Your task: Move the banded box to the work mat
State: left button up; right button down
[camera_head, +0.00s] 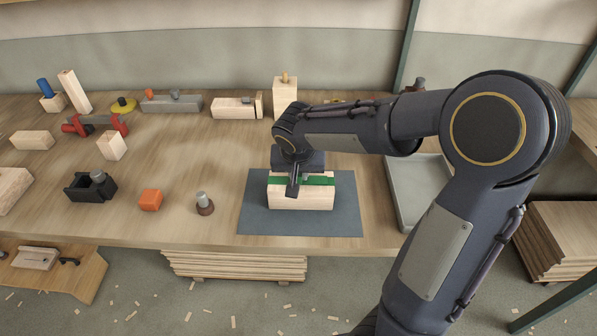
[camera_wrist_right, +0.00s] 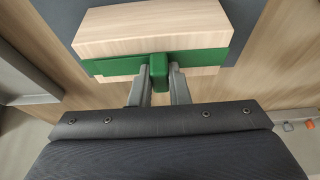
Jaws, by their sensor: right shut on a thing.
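The banded box (camera_head: 301,200) is a pale wooden block with a green band around it. It is over the middle of the dark blue-grey work mat (camera_head: 253,222) in the head view, and I cannot tell whether it rests on the mat or hangs just above it. My right gripper (camera_head: 293,184) comes down over the box from above. In the right wrist view its two fingers (camera_wrist_right: 160,88) are closed on a green raised part of the band, with the box (camera_wrist_right: 150,30) beyond. My left gripper is not in view.
A grey tray (camera_head: 418,185) lies right of the mat, partly behind my right arm. A metal-topped brown piece (camera_head: 204,204), an orange block (camera_head: 150,200) and a black holder (camera_head: 91,186) stand to the left. Wooden blocks and tools line the back. The front table edge is near the mat.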

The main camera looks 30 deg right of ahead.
jog(key=shift+f, duration=0.1)
jog(key=c, duration=1.4)
grip_release()
jog(key=shift+r, duration=0.4)
jog(key=v, duration=1.1)
jog(key=s+a+f+n+y, duration=0.1)
jog(key=s+f+y, duration=0.1)
jog(key=s, duration=0.4)
jog(key=s+a+f+n+t+y, duration=0.1)
jog(key=s+a+f+n+y, duration=0.1)
jog(key=s, duration=0.4)
jog(key=s+a+f+n+y, duration=0.1)
jog(key=s+a+f+y, duration=0.1)
jog(key=s, duration=0.4)
jog(key=shift+s+a+f+n+t, duration=0.1)
jog(key=shift+s+f+n+t, duration=0.2)
jog(key=shift+f+t, duration=0.1)
